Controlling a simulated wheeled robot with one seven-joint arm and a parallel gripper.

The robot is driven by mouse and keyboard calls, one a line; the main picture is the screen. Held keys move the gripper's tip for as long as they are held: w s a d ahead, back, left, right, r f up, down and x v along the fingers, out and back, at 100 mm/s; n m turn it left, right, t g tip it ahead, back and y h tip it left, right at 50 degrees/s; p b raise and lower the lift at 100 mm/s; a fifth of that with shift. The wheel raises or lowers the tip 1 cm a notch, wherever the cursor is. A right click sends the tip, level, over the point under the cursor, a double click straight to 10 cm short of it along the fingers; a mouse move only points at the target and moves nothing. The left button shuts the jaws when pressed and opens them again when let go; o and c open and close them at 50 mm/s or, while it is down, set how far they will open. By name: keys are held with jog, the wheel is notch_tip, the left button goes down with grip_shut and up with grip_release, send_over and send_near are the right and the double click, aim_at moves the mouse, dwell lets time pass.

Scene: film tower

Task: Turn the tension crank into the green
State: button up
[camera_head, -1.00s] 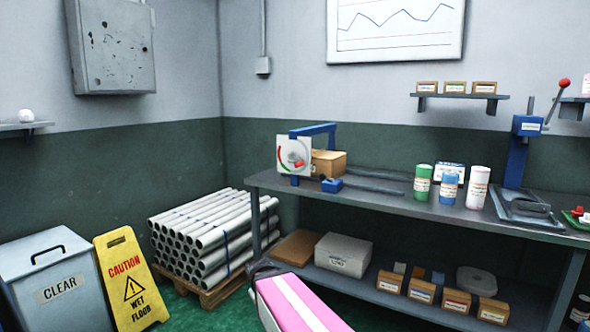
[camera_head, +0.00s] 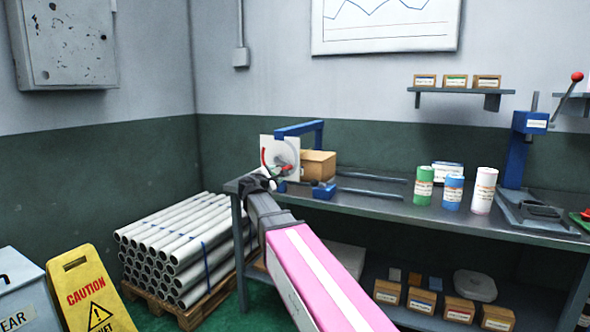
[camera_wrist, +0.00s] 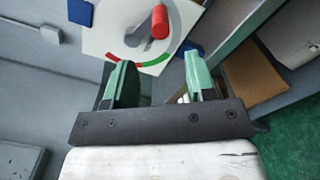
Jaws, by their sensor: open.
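The tension crank (camera_wrist: 141,32) is a grey arm with a red knob (camera_wrist: 160,21), on a white dial plate (camera_wrist: 103,27). The plate carries a green arc (camera_wrist: 153,62) and a red arc (camera_wrist: 113,57). In the head view the plate (camera_head: 267,145) stands at the bench's left end, with the red knob (camera_head: 285,168) low on it. My gripper (camera_wrist: 160,82) is open and empty, its green fingers apart, with the knob beyond them. In the head view my gripper (camera_head: 262,177) is just in front of the dial and hides its lower left part.
Stacked tubes (camera_head: 180,240) lie on a pallet below left. A yellow wet-floor sign (camera_head: 88,290) stands at front left. Green, blue and white canisters stand farther right.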

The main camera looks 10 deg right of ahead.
jog(key=x, duration=1)
jog(key=shift+w+d, duration=0.2)
grip_shut()
